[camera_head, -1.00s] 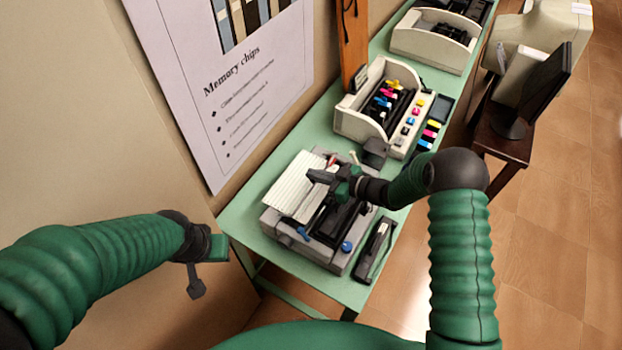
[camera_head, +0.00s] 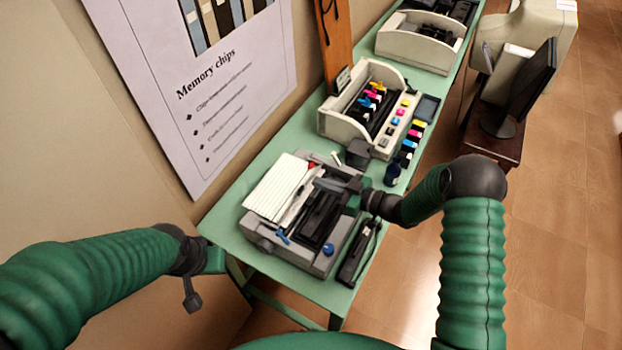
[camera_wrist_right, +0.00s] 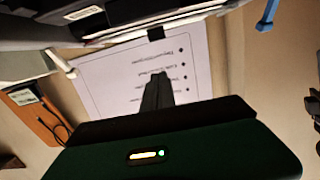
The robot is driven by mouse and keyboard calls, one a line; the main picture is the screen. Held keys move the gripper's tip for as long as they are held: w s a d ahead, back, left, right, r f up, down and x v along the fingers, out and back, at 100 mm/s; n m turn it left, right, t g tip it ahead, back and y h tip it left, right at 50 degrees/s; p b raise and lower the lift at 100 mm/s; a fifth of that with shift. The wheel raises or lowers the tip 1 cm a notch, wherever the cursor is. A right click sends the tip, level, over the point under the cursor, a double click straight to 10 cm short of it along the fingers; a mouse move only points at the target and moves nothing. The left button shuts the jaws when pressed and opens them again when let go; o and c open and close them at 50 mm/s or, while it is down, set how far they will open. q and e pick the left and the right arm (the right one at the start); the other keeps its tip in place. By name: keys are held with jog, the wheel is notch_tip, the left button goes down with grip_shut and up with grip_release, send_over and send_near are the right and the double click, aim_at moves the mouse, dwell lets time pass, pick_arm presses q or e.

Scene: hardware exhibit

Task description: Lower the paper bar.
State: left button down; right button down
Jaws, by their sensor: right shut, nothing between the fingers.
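The grey printer (camera_head: 262,236) stands on the green table with a white ribbed paper panel (camera_head: 276,187) at its back left. A thin pale bar (camera_head: 297,207) lies along the panel's inner edge; I cannot tell for certain whether it is the paper bar. My right gripper (camera_head: 325,184) is over the printer's right rear part, shut and empty. In the right wrist view its dark fingers (camera_wrist_right: 157,92) are together, with the printer's edge (camera_wrist_right: 110,42) at the top of the picture. My left gripper (camera_head: 191,300) hangs left of the table, away from the printer; its jaws are unclear.
A black device (camera_head: 358,252) lies right of the printer. Behind stand a cream printer (camera_head: 341,127) with coloured cartridges and a dark ink bottle (camera_head: 392,175). A poster (camera_head: 215,120) hangs on the left wall. The floor (camera_head: 420,270) to the right is open.

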jog(key=shift+s+d+f, duration=0.4)
jog(key=shift+d+f, duration=0.25)
jog(key=shift+d, duration=0.15)
jog(key=shift+s+d+f+b, duration=0.2)
jog(key=shift+s+f+b, duration=0.05)
jog(key=shift+b, duration=0.1)
jog(key=shift+s+a, duration=0.35)
jog(key=shift+s+a+r, duration=0.1)
jog(key=shift+s, duration=0.1)
jog(key=d+r+m+h, duration=0.4)
jog(key=d+m+h, duration=0.2)
jog(key=d+h, duration=0.45)
pick_arm(q)
jog(key=shift+w+a+f, duration=0.15)
jog(key=shift+a+f, duration=0.75)
jog(key=shift+a, duration=0.1)
pick_arm(e)
jog(key=s+a+r+m+g+h, duration=0.1)
jog(key=s+m+g+h, duration=0.2)
jog(key=s, duration=1.8)
jog(key=m+g, duration=0.2)
jog(key=g, duration=0.1)
jog(key=shift+s, duration=0.35)
